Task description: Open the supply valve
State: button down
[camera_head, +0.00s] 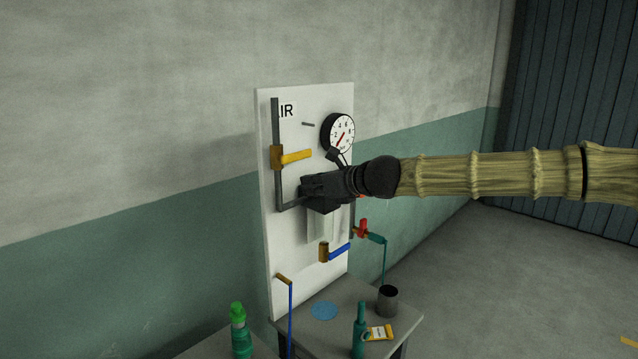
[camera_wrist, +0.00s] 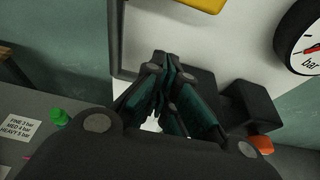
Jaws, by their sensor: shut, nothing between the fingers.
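A white panel (camera_head: 270,240) stands against the wall with a grey pipe (camera_head: 277,125) down its left side. A brass valve (camera_head: 277,157) sits on this pipe. Its yellow lever (camera_head: 296,156) points right, across the vertical pipe. In the wrist view the yellow lever (camera_wrist: 203,3) shows at the top edge. My gripper (camera_head: 306,190) is in front of the panel, below the yellow lever and apart from it. In the wrist view my gripper (camera_wrist: 168,68) has its fingers together with nothing between them. The arm and gripper hide the panel's middle.
A round gauge (camera_head: 338,132) is above my wrist. A blue lever (camera_head: 339,252) and a red-handled valve (camera_head: 363,228) are lower down. A table (camera_head: 345,305) below holds a dark cup (camera_head: 388,300) and a teal bottle (camera_head: 359,330). A green bottle (camera_head: 240,330) stands left. The floor right is clear.

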aim_at(297, 156)
notch_tip(297, 156, up, 4)
jog(key=shift+r+p, duration=0.1)
jog(key=shift+p, duration=0.85)
jog(key=shift+s+d, duration=0.1)
jog(key=shift+s, duration=0.05)
